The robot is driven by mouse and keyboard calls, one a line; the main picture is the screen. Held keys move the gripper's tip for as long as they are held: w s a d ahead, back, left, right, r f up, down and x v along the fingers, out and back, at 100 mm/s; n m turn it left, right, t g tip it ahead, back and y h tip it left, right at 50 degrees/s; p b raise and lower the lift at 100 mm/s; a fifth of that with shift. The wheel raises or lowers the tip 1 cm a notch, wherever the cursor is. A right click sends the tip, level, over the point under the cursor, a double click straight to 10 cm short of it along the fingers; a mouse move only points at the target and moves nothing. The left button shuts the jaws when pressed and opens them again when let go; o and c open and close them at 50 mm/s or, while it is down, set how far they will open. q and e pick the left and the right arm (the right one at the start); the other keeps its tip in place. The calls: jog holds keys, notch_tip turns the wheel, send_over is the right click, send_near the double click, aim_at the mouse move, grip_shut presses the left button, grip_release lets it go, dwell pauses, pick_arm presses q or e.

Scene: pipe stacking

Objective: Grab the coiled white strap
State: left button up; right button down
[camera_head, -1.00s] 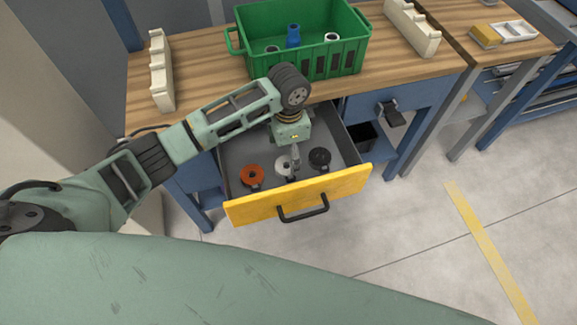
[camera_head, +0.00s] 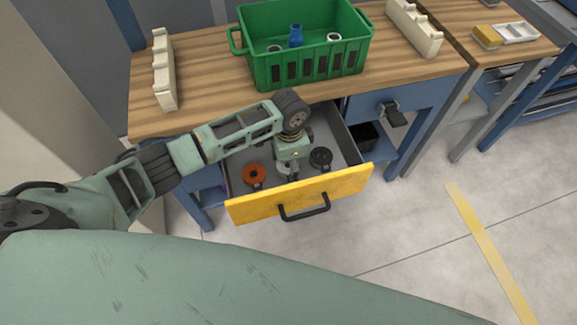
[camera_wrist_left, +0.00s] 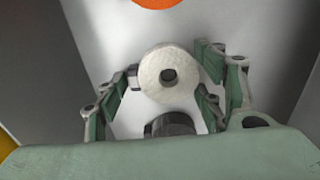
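The coiled white strap (camera_wrist_left: 152,78) is a pale roll with a dark centre hole, lying on the grey drawer floor. In the head view my left gripper (camera_head: 289,172) is down inside the open drawer and hides most of the strap. In the left wrist view my left gripper (camera_wrist_left: 168,70) has its fingers apart on either side of the strap, with the fingertips close to its edges. Whether they touch it I cannot tell. A dark cylindrical piece (camera_wrist_left: 172,124) sits beside the strap on the near side. My right gripper is not in view.
An orange coil (camera_head: 254,173) lies left of the strap and a black coil (camera_head: 321,158) lies right. The drawer's yellow front (camera_head: 330,186) and side walls surround them. A green crate (camera_head: 310,67) stands on the wooden workbench (camera_head: 210,65) above.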

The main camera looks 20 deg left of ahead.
pick_arm(q)
jog(key=c, duration=0.7)
jog(key=shift+o, duration=0.2)
